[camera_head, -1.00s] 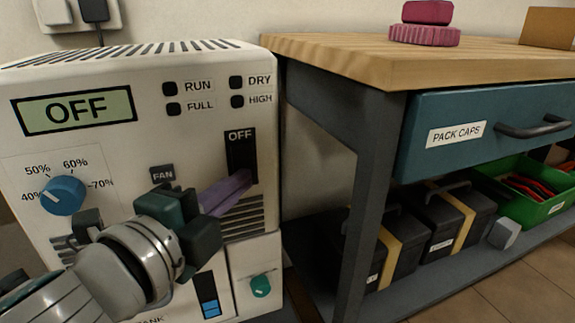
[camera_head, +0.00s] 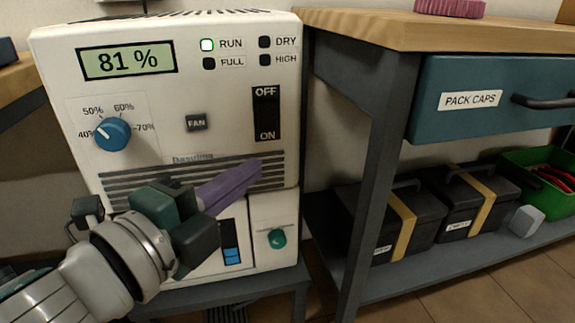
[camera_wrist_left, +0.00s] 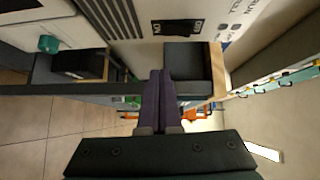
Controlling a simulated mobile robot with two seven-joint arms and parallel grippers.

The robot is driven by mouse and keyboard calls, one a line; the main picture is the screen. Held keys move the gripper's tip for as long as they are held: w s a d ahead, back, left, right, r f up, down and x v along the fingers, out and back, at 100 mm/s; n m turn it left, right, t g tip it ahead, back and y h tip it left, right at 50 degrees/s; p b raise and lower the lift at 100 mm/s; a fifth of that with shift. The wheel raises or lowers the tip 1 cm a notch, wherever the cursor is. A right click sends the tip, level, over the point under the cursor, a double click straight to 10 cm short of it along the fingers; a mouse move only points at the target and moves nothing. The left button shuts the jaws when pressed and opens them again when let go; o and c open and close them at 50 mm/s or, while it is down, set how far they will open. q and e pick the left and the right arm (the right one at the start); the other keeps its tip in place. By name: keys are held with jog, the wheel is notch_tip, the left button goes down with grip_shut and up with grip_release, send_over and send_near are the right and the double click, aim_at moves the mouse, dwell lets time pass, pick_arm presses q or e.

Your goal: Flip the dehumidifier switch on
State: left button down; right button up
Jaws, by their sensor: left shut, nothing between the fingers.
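The white dehumidifier (camera_head: 230,80) stands in the left half of the head view. The switch also shows at the top of the left wrist view (camera_wrist_left: 177,27). My left gripper (camera_head: 254,168) is shut and empty, its purple fingers together below the switch, in front of the vent slots and apart from the switch. My right gripper is out of view.
A blue humidity knob (camera_head: 112,133) and a FAN button (camera_head: 196,123) sit left of the switch. A workbench (camera_head: 400,30) with a blue PACK CAPS drawer (camera_head: 490,95) stands to the right. Black cases (camera_head: 390,215) and a green bin (camera_head: 540,180) rest on its lower shelf.

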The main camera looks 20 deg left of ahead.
pick_arm(q)
jog(key=v, duration=0.5)
jog(key=shift+a+f, duration=0.25)
jog(key=shift+a, duration=0.05)
